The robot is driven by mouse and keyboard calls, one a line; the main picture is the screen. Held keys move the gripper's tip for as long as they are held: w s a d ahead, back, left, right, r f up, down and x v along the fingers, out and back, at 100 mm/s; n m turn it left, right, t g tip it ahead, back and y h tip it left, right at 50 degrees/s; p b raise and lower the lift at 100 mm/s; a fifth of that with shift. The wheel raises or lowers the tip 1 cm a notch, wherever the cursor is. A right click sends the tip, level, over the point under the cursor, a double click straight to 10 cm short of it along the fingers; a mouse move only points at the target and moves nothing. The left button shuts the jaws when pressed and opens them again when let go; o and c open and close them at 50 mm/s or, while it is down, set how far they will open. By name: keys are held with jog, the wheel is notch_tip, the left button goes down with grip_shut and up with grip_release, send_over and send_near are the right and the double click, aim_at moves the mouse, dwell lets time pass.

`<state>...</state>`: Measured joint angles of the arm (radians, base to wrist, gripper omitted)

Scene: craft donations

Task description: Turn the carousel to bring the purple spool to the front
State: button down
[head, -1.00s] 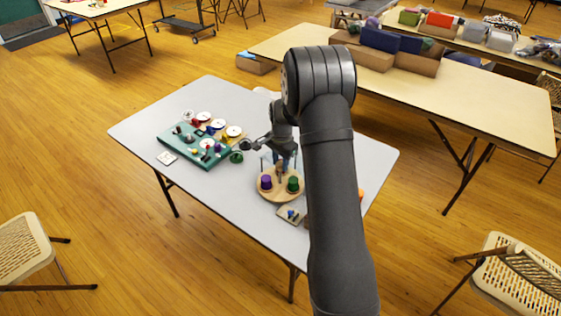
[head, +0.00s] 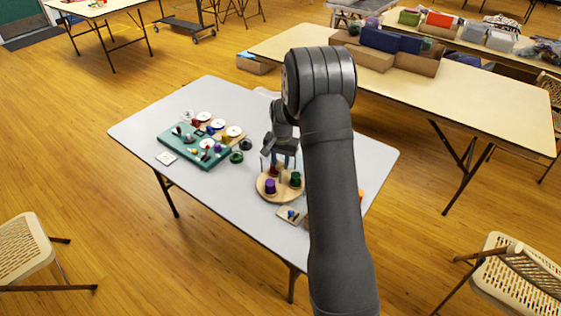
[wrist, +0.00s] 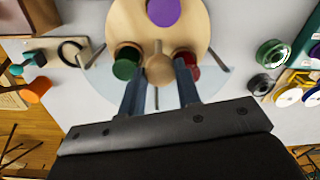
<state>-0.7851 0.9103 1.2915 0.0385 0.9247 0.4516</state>
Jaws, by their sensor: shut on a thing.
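The carousel is a round wooden disc (head: 268,197), also in the wrist view (wrist: 192,32). The purple spool (head: 270,186) stands on its near side in the head view and at the top of the wrist view (wrist: 163,11). A green spool (head: 296,179) is at its right; it also shows in the wrist view (wrist: 125,64). A red spool (wrist: 186,62) stands opposite the green one, partly behind a finger. My gripper (wrist: 159,82) is shut on the carousel's round wooden knob (wrist: 159,69), between the green and red spools.
Thin upright posts and a clear curved guard (wrist: 205,88) surround part of the carousel.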

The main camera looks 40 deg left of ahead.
jog(key=shift+r+n, duration=0.1)
jog(key=shift+n, duration=0.2)
dwell(0.4)
jog(key=c, duration=1.1)
grip_release()
jog(key=shift+o, duration=0.2)
notch_tip(320, 180, up, 17)
jog(key=shift+w+d+r, duration=0.15)
jog(key=shift+d, duration=0.15)
jog(key=f, duration=1.7)
jog(key=shift+a+f, duration=0.25)
jog(key=shift+a, duration=0.05)
